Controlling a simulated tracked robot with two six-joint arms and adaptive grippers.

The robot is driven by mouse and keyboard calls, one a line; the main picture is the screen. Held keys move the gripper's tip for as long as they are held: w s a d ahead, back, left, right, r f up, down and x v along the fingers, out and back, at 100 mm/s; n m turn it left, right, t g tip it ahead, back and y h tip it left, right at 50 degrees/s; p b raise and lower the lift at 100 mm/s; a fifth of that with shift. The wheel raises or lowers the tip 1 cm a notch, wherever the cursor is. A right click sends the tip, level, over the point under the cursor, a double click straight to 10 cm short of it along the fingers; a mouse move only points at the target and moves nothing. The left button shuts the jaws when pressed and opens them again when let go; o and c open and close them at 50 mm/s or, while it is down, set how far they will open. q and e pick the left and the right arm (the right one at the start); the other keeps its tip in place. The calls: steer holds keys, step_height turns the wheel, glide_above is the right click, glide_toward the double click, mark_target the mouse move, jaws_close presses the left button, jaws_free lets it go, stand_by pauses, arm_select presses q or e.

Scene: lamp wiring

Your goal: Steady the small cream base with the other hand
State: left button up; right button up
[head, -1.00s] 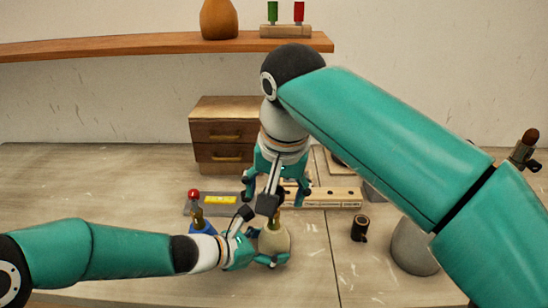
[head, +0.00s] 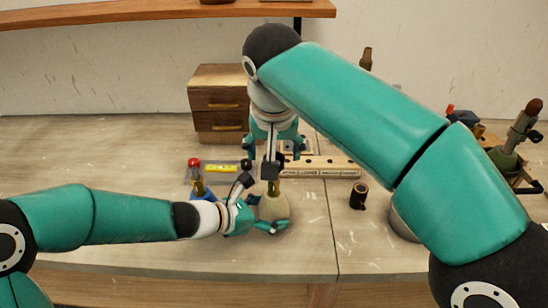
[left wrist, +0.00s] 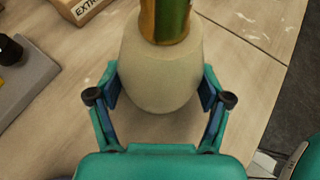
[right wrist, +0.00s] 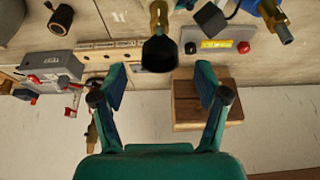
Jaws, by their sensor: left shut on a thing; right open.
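The small cream base (head: 275,207) stands upright near the table's front. A brass neck with a dark cap (head: 271,170) rises from it. My left gripper (head: 262,214) is shut on the cream base, with a finger on either side; the base also fills the middle of the left wrist view (left wrist: 160,75). My right gripper (head: 274,150) is open just behind and above the dark cap. In the right wrist view the cap (right wrist: 160,54) appears just beyond the parted fingertips (right wrist: 160,86), with no finger visibly touching it.
A blue base with a brass neck (head: 198,184) stands left of the cream base, near a grey panel with a yellow label (head: 221,168). A long wooden strip (head: 325,166), drawers (head: 221,105) and a dark cup (head: 358,195) stand nearby. The left tabletop is clear.

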steer(key=shift+x, duration=1.95)
steer(key=shift+c, duration=0.3)
steer(key=c, duration=1.2)
steer(key=shift+o, duration=0.2)
steer(key=m+h, duration=0.1)
steer(key=m, duration=0.1)
steer(key=m+h, duration=0.1)
steer(key=m, duration=0.2)
steer(key=shift+a+f, duration=0.1)
steer(key=shift+a, duration=0.05)
steer(key=m+g, duration=0.1)
steer(key=m, duration=0.1)
steer(key=m+h, duration=0.1)
steer(key=m, duration=0.2)
steer(key=shift+m+g+h, duration=0.3)
steer(key=shift+g, duration=0.1)
steer(key=o, duration=0.9)
